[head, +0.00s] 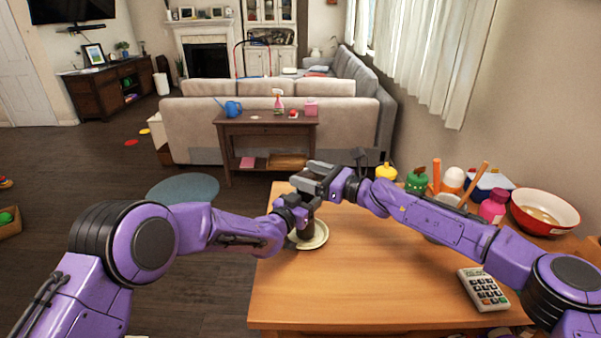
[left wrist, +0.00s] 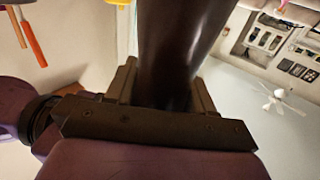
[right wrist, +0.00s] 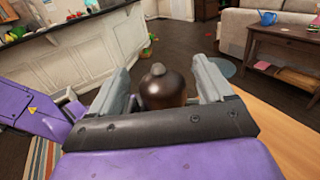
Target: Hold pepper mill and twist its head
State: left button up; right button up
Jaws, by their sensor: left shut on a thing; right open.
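The pepper mill is dark brown and glossy; its lower body (head: 306,229) shows in the head view above a pale plate (head: 318,238) on the wooden table. My left gripper (head: 293,207) is shut on the mill's body, which also fills the middle of the left wrist view (left wrist: 178,50). My right gripper (head: 314,178) is open at the top of the mill. In the right wrist view the mill's round head with its small knob (right wrist: 162,88) sits between the two open fingers, with gaps at the sides. The grippers hide much of the mill in the head view.
The table (head: 400,255) is clear in front of the plate. A yellow bottle (head: 386,172), a green container (head: 416,181), a pink bottle (head: 493,207) and a red-rimmed bowl (head: 545,212) stand along the right side.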

jog(key=shift+x, duration=1.25)
jog(key=c, duration=1)
jog(key=shift+m+t+h, duration=0.3)
jog(key=shift+t, duration=0.1)
jog(key=shift+w+m, duration=0.1)
jog(key=shift+m, duration=0.2)
jog(key=m+t+h, duration=0.1)
jog(key=t, duration=0.1)
jog(key=m+t+h, duration=0.1)
jog(key=h, duration=0.1)
jog(key=shift+a+f+m+t, duration=0.15)
jog(key=shift+m+t, duration=0.25)
jog(key=shift+w+d+m+t+h, duration=0.1)
jog(key=shift+d+m+t+h, duration=0.1)
jog(key=shift+m+t+h, duration=0.8)
jog(key=shift+w+d+m+t+h, duration=0.1)
jog(key=shift+d+m+t+h, duration=0.2)
jog(key=shift+m+h, duration=0.75)
jog(key=shift+w+d+m+t+h, duration=0.15)
jog(key=shift+m+t+h, duration=0.45)
jog(key=shift+h, duration=0.95)
jog(key=shift+h, duration=0.3)
jog(key=o, duration=1)
